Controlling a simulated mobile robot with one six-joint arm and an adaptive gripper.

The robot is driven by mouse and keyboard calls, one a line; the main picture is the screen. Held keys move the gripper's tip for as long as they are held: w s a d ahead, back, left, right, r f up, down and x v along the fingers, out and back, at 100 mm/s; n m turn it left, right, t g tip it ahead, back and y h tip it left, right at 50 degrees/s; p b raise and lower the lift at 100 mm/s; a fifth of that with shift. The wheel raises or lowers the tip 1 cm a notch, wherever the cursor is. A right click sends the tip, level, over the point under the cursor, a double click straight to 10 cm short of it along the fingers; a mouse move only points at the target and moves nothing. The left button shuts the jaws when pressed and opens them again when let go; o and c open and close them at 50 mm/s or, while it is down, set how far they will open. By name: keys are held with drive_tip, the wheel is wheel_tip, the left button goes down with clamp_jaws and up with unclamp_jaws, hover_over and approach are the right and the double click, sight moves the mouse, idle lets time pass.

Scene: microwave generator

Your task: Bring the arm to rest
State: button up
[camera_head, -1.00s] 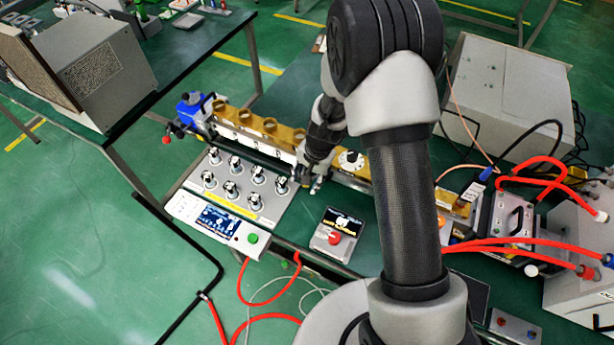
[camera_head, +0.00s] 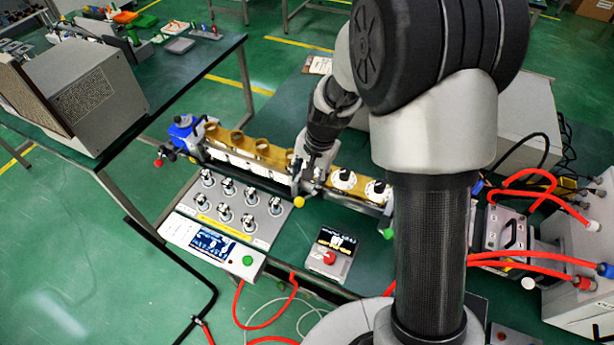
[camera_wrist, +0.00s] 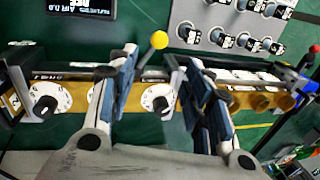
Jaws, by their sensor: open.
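My gripper (camera_head: 305,172) hangs at the brass-coloured waveguide line (camera_head: 262,150), seen from behind my large dark and silver arm links. In the wrist view my gripper (camera_wrist: 163,70) has its two blue-grey fingers spread apart with nothing held between them. Beyond and between the fingers show a yellow ball knob (camera_wrist: 159,40) and a white dial with a black knob (camera_wrist: 158,98). I cannot tell how close the fingers are to the line. My arm covers part of the bench's right side in the head view.
A panel with several knobs (camera_head: 236,208) and a small box with a red button (camera_head: 331,255) stand in front of the line. Red hoses (camera_head: 528,257) run to a grey box (camera_head: 570,240) at the right. A grey cabinet (camera_head: 75,85) stands on the left table.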

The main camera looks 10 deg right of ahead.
drive_tip(key=s+r+n+t, duration=0.15)
drive_tip(key=s+r, duration=0.25)
drive_tip(key=r, duration=0.4)
drive_tip(key=s+d+r+n+t+b, duration=0.1)
drive_tip(key=s+r+n, duration=0.2)
drive_tip(key=s, duration=0.7)
drive_tip(key=s+d+r+n+h, duration=0.1)
drive_tip(key=s+d+r+n, duration=0.1)
drive_tip(key=s+r, duration=0.6)
drive_tip(key=s+n, duration=0.1)
drive_tip(key=s, duration=0.2)
drive_tip(key=shift+d+r+n+t+h+b, duration=0.15)
drive_tip(key=shift+d+n+t+h+b, duration=0.15)
drive_tip(key=shift+n+t+b, duration=0.05)
drive_tip(key=shift+w, duration=0.1)
idle(1.0)
